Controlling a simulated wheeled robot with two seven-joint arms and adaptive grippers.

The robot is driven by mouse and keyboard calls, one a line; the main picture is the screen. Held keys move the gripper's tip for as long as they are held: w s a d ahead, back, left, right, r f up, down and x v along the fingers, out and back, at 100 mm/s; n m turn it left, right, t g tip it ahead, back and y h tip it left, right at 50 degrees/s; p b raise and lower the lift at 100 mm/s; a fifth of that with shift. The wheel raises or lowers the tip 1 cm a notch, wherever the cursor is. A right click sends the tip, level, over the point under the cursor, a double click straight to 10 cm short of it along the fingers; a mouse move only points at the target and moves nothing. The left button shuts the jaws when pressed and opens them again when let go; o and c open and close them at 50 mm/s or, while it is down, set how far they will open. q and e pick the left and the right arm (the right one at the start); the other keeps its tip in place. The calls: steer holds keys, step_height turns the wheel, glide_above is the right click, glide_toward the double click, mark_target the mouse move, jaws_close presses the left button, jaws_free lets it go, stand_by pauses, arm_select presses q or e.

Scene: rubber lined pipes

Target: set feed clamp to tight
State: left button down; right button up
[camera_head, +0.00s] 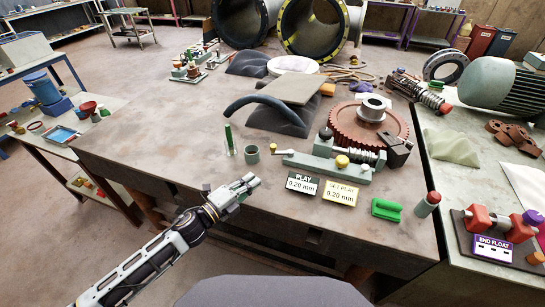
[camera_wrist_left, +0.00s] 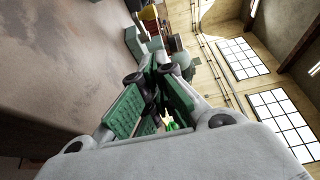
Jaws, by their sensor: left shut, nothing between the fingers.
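A grey-green gear fixture (camera_head: 327,168) stands on the table with a red toothed wheel (camera_head: 362,128) behind it. My right gripper is out of view.
A PLAY card (camera_head: 302,183) and a SET PLAY card (camera_head: 341,192) both read 0.20 mm, in front of the fixture. The table's left front is bare.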

arm_select(q)
steer(key=shift+w+d, duration=0.1)
steer(key=shift+p+x, duration=0.7)
steer(key=shift+x, duration=3.9)
steer(key=shift+w+d, duration=0.25)
steer(key=shift+w, duration=1.2)
steer(key=shift+w+a, duration=0.1)
steer(key=shift+w, duration=0.65)
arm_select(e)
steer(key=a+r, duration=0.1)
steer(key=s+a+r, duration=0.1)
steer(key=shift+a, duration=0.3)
arm_select(q)
steer(key=shift+a+p, duration=0.1)
steer(key=shift+p, duration=0.2)
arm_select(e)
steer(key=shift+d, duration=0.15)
